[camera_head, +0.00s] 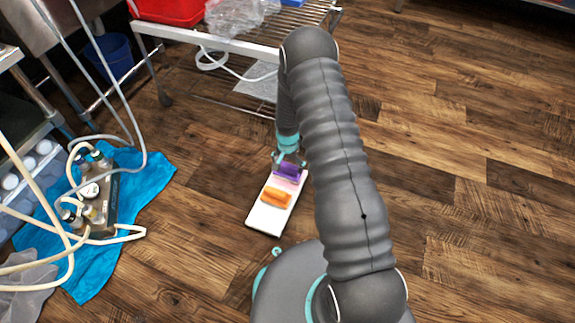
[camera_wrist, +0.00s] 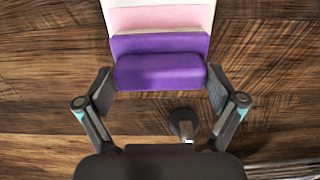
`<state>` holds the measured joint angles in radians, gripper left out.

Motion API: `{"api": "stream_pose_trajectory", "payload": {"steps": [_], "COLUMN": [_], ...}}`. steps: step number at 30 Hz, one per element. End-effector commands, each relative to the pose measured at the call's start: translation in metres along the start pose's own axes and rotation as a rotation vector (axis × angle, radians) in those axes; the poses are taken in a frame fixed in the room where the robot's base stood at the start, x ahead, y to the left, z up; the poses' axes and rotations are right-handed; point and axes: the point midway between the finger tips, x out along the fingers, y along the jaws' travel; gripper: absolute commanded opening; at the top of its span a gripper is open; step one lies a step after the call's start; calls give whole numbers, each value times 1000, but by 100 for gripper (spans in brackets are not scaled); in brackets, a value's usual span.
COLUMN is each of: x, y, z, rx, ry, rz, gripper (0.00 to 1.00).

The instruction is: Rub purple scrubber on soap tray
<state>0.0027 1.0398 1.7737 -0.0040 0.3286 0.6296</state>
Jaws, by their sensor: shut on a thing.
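The purple scrubber (camera_head: 287,171) is at the far end of the white tray (camera_head: 264,218). My gripper (camera_head: 289,158) is shut on it, mostly hidden by my arm from above. In the wrist view, the purple scrubber (camera_wrist: 160,72) sits between the two fingers of my gripper (camera_wrist: 160,80). A pink patch (camera_wrist: 158,19) lies just beyond it on the tray, also showing in the head view (camera_head: 284,184). An orange scrubber (camera_head: 276,197) lies on the middle of the tray. I cannot tell whether the purple scrubber touches the tray surface.
A wire-shelf cart (camera_head: 205,36) with a red bin (camera_head: 168,10) stands behind. At left, a pump unit with hoses (camera_head: 97,195) sits on a blue cloth (camera_head: 148,180). A blue bucket (camera_head: 108,56) is at the back left. The wood floor at right is clear.

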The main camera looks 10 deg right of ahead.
Motion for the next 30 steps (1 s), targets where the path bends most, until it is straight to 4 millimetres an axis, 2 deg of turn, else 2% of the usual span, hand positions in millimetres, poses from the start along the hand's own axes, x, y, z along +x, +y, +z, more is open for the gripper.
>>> {"api": "stream_pose_trajectory", "payload": {"steps": [30], "x": [10], "y": [0], "z": [0], "rx": [0], "ry": [0], "rz": [0], "gripper": [65]}}
